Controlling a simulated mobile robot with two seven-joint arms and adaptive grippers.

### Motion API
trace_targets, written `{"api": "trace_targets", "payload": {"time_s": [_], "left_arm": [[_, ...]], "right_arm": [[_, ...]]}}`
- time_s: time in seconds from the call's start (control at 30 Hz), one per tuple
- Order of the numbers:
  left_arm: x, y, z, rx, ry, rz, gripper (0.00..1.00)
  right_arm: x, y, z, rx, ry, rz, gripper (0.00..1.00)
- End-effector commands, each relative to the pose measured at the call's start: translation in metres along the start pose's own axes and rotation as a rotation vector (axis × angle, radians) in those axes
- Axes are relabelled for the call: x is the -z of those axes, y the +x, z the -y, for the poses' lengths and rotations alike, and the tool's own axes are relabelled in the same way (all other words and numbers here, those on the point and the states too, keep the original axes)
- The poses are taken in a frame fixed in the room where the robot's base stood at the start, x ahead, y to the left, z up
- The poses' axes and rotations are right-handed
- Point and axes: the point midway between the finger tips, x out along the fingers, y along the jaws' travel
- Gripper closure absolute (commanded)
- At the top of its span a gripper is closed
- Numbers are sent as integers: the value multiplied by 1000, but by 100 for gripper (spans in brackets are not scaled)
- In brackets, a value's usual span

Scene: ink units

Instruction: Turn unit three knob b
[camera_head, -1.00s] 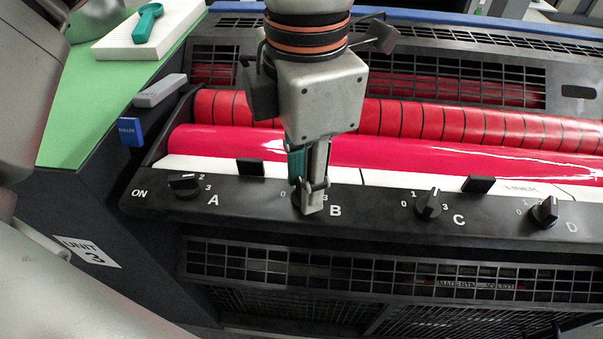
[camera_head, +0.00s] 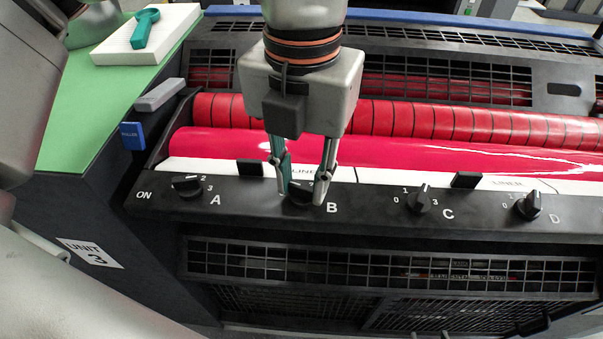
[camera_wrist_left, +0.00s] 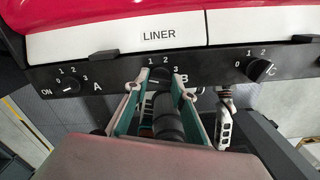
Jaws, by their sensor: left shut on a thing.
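Knob B (camera_head: 300,194) is a black knob on unit three's dark front panel, beside the letter B. My left gripper (camera_head: 302,198) comes down over it, with a teal finger on its left and a metal finger on its right, shut on the knob. The left wrist view also shows knob B (camera_wrist_left: 158,82) between the fingertips, with a pale mark on its face. The fingers partly hide its dial, so I cannot tell its setting. A perforated metal finger (camera_wrist_left: 226,122) at the right of the wrist view seems to belong to my right gripper; its opening is unclear.
Knob A (camera_head: 187,186) is to the left; knobs C (camera_head: 419,200) and D (camera_head: 528,206) are to the right. A black block (camera_head: 250,168) stands on the panel's back edge. Red rollers (camera_head: 410,118) lie behind the panel, and a black grille (camera_head: 400,265) lies below.

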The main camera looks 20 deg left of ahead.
Motion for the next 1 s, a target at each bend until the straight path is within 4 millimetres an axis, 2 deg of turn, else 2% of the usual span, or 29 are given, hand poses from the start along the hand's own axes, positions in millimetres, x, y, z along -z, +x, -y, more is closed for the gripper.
{"api": "trace_targets", "payload": {"time_s": [0.67,0.7,0.73,1.0], "left_arm": [[0,0,0,1,-62,1,97],[0,0,0,1,-62,1,68],[0,0,0,1,-62,1,60],[0,0,0,0,-60,1,58]], "right_arm": [[0,0,1,2,1,0,60],[0,0,1,2,1,0,60],[0,0,1,2,1,0,60],[2,0,1,2,1,-2,60]]}}
